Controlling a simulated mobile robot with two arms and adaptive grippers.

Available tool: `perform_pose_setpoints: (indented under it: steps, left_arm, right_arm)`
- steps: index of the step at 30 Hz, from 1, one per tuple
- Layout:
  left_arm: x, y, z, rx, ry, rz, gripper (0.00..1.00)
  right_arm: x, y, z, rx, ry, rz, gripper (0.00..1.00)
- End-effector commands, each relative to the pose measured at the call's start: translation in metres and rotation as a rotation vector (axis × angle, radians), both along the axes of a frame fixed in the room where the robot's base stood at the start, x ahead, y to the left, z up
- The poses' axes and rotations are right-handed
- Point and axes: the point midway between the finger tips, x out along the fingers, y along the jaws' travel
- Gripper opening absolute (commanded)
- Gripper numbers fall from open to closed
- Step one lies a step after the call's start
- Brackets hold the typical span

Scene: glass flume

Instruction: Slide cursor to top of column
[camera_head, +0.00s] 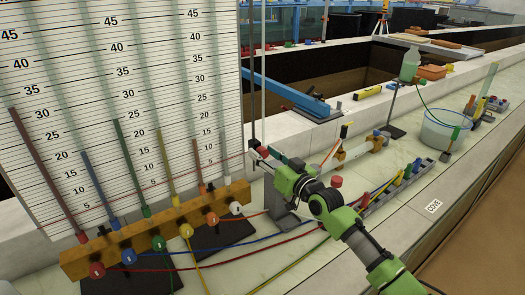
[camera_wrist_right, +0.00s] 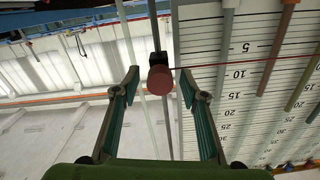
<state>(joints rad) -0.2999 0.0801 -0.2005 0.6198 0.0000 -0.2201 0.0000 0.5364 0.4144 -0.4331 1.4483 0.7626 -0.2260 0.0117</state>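The cursor's round red knob (camera_wrist_right: 160,80) shows in the right wrist view, on a dark block on a thin vertical rod. A thin red line runs from it across the scale board (camera_wrist_right: 245,75). In the head view the rod (camera_head: 263,80) stands at the board's right edge, with the cursor block (camera_head: 254,144) low on it. My right gripper (camera_wrist_right: 161,72) is open, its fingers on either side of the knob with gaps showing. In the head view my right gripper (camera_head: 268,160) partly hides the knob. My left gripper is not in view.
A wooden rail (camera_head: 150,233) with coloured knobs and hoses lies below the board. A blue lever arm (camera_head: 285,93) is behind the rod. The rod above the cursor looks clear.

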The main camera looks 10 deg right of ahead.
Motion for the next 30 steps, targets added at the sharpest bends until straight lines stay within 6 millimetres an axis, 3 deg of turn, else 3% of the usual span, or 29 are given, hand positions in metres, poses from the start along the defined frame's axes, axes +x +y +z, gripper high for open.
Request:
perform_pose_setpoints:
  steps: [6,14,15,19,20,30]
  left_arm:
    - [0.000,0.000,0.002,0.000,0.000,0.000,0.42]
    - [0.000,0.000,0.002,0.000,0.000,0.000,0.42]
    - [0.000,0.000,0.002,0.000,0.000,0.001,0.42]
    - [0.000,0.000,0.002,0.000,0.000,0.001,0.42]
    - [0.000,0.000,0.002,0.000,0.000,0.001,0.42]
    - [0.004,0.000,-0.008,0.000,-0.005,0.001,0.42]
  right_arm:
    - [0.011,0.004,0.001,-0.001,-0.001,0.000,0.40]
    - [0.012,0.005,0.000,-0.001,0.000,-0.001,0.40]
    - [0.012,0.005,0.000,-0.001,0.000,-0.001,0.37]
    - [0.012,0.005,0.000,-0.001,0.000,-0.001,0.04]
    - [0.012,0.005,0.000,-0.001,0.000,-0.001,0.00]
    - [0.022,0.004,0.008,0.002,-0.002,-0.002,0.00]
